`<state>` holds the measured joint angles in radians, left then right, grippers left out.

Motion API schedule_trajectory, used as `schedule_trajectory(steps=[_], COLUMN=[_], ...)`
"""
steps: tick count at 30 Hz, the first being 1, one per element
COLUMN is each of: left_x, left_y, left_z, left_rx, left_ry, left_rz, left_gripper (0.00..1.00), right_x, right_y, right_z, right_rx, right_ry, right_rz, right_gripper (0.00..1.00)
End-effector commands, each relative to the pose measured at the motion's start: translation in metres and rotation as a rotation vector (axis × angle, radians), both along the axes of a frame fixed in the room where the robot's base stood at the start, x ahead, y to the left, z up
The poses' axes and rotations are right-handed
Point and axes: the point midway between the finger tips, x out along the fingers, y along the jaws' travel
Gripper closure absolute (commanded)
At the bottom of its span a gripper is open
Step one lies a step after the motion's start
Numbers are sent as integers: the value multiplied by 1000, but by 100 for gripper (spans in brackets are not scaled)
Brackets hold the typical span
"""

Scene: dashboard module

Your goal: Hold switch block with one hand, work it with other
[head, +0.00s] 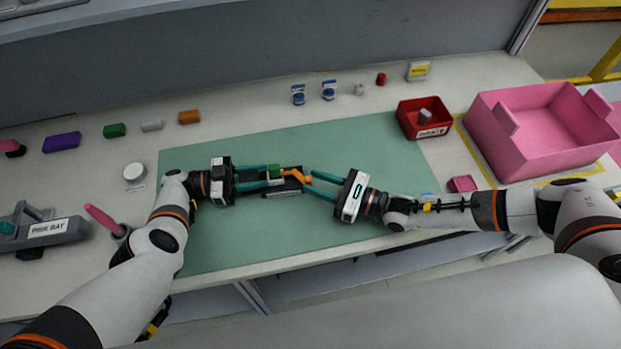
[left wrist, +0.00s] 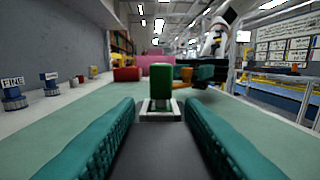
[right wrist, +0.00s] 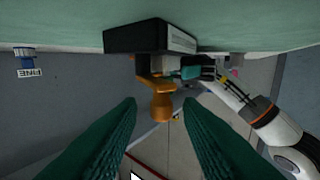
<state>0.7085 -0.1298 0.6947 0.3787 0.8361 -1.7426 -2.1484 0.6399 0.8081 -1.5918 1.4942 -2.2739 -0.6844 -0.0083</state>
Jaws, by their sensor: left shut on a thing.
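The switch block (head: 287,190) is a dark body on the green mat, with a green upright piece (left wrist: 161,82) and an orange lever (head: 297,174). My left gripper (head: 282,180) is shut on the block from the left; in the left wrist view, the dark body fills the space between its fingers. My right gripper (head: 312,184) is open to the right of the block, pointing at it. In the right wrist view, the lever's orange knob (right wrist: 161,106) shows in the gap between the spread fingers; I cannot tell whether they touch it.
The green mat (head: 375,150) is mostly clear. A red bin (head: 408,112) and a pink crate (head: 530,150) stand at right. Small coloured blocks, such as an orange one (head: 189,117), line the back. A grey "PRISE BAY" fixture (head: 45,230) is at left.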

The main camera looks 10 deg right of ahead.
Motion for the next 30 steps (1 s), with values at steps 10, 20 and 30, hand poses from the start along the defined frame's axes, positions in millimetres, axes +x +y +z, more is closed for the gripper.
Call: schedule_trajectory(steps=[10, 20, 30], left_x=[0, 0, 0], left_y=[0, 0, 0], left_z=[0, 0, 0], left_rx=[0, 0, 0], left_ry=[0, 0, 0], left_rz=[1, 0, 0], left_gripper=[100, 100, 59], right_x=[-42, -56, -55], right_y=[-60, -79, -78], right_z=[0, 0, 0], right_rx=[-2, 0, 0], right_ry=[0, 0, 0], right_rz=[-1, 0, 0], right_gripper=[67, 67, 67])
